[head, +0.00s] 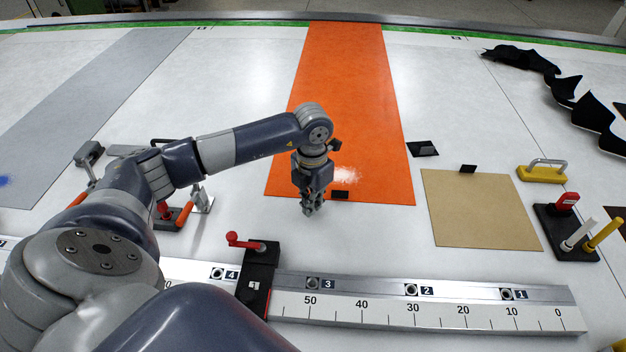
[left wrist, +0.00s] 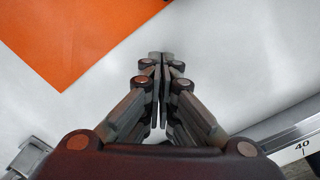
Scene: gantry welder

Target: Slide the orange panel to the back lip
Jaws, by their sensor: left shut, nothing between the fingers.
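The orange panel (head: 345,100) is a long flat strip on the white table in the head view. It runs from its near edge in the middle of the table to the green strip at the back. A small black tab (head: 340,195) sits at its near edge. My left gripper (head: 309,211) is shut and empty, pointing down just in front of the panel's near edge. In the left wrist view the closed fingers (left wrist: 160,58) are over bare white table, with a corner of the panel (left wrist: 70,35) at upper left. My right gripper is not in view.
A ruler rail (head: 420,305) with a black red-handled stop (head: 257,275) lies in front. A tan plate (head: 480,208) and a yellow handle (head: 542,171) are to the right. A grey strip (head: 95,90) and toggle clamps are to the left. Black crumpled pieces (head: 565,90) lie back right.

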